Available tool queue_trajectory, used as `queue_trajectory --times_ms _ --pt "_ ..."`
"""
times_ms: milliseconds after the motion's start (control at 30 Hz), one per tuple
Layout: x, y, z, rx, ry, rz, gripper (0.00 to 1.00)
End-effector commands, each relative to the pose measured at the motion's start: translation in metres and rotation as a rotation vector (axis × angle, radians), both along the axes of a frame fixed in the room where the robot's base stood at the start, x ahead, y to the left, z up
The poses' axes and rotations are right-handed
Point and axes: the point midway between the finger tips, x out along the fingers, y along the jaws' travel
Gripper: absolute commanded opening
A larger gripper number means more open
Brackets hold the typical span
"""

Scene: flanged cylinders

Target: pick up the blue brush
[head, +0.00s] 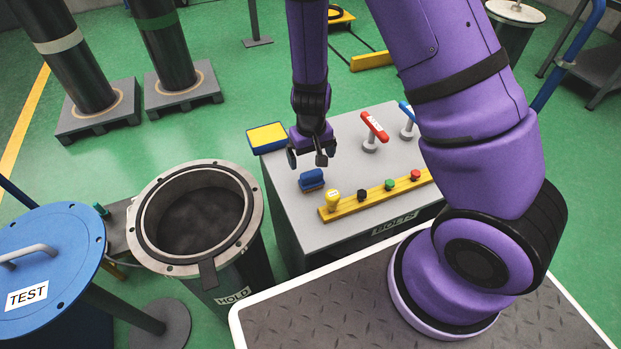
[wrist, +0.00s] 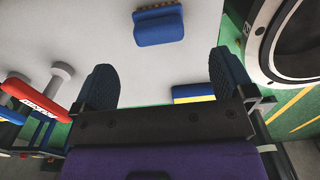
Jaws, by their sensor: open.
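The blue brush (head: 312,179) lies on the grey top of the bolts box (head: 307,215), near its left side. My gripper (head: 310,158) is open and empty, above the box top and a little behind the brush. In the wrist view my two dark fingers (wrist: 160,85) stand wide apart, and the brush is beyond their tips, roughly between them and not touching. The gap in height between fingers and brush is hard to tell.
An open flanged cylinder (head: 196,218) stands left of the box. Bare box top surrounds the brush's left side.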

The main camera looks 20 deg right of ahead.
Motion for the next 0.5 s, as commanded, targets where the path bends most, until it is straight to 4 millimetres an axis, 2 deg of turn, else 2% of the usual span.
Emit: queue_trajectory --times_ms 300,500 --pt "0.000 -0.001 -0.038 -0.001 0.004 -0.004 1.00" --pt "0.000 -0.001 -0.054 -0.001 0.001 -0.002 1.00"
